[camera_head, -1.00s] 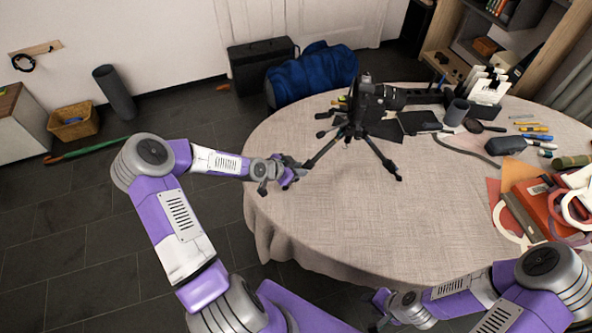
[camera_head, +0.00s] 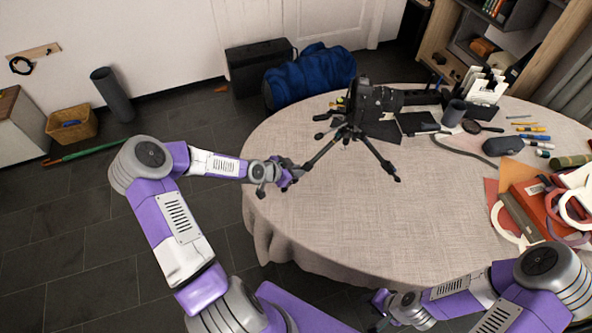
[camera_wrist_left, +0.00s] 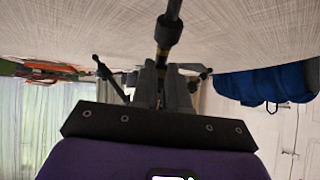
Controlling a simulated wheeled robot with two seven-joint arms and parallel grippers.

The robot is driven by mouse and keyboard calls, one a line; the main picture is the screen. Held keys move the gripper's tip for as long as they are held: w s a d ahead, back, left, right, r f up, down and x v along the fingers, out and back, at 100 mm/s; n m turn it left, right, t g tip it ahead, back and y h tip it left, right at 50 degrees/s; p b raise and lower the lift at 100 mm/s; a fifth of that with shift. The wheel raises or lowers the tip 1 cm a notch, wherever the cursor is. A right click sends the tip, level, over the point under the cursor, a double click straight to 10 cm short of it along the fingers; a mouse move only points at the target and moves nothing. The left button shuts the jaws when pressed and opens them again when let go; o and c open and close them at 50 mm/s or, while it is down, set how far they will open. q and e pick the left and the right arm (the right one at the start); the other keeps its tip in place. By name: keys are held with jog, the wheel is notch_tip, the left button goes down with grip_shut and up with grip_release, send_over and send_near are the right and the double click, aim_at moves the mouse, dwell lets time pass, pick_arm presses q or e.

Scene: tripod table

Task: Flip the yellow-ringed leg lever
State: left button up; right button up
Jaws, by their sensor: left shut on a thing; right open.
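A black tripod (camera_head: 347,133) with a camera (camera_head: 372,98) on top stands on the round table, its legs spread. My left gripper (camera_head: 297,171) is at the lower end of the tripod's left-front leg (camera_head: 320,156), near the table's left edge. It is shut on that leg. In the left wrist view the leg (camera_wrist_left: 163,50) runs down between the fingers (camera_wrist_left: 161,88), with a thicker dark collar (camera_wrist_left: 168,28) on it. I cannot make out a yellow ring or the lever's position. My right gripper (camera_head: 379,308) is open and empty, low at the table's front edge.
The table (camera_head: 400,235) has a pale cloth, clear in front of the tripod. A blue bag (camera_head: 311,76) is on the floor behind.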

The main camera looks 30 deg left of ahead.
pick_arm(q)
jog(key=shift+r, duration=0.2)
jog(key=shift+s+r, duration=0.15)
jog(key=shift+r, duration=0.05)
jog(key=shift+a+r+p, duration=0.1)
jog(key=shift+r+p, duration=0.1)
jog(key=shift+p, duration=0.2)
jog(key=shift+s+r+p, duration=0.1)
jog(key=shift+r+p, duration=0.2)
jog(key=shift+r, duration=0.05)
jog(key=shift+r, duration=0.15)
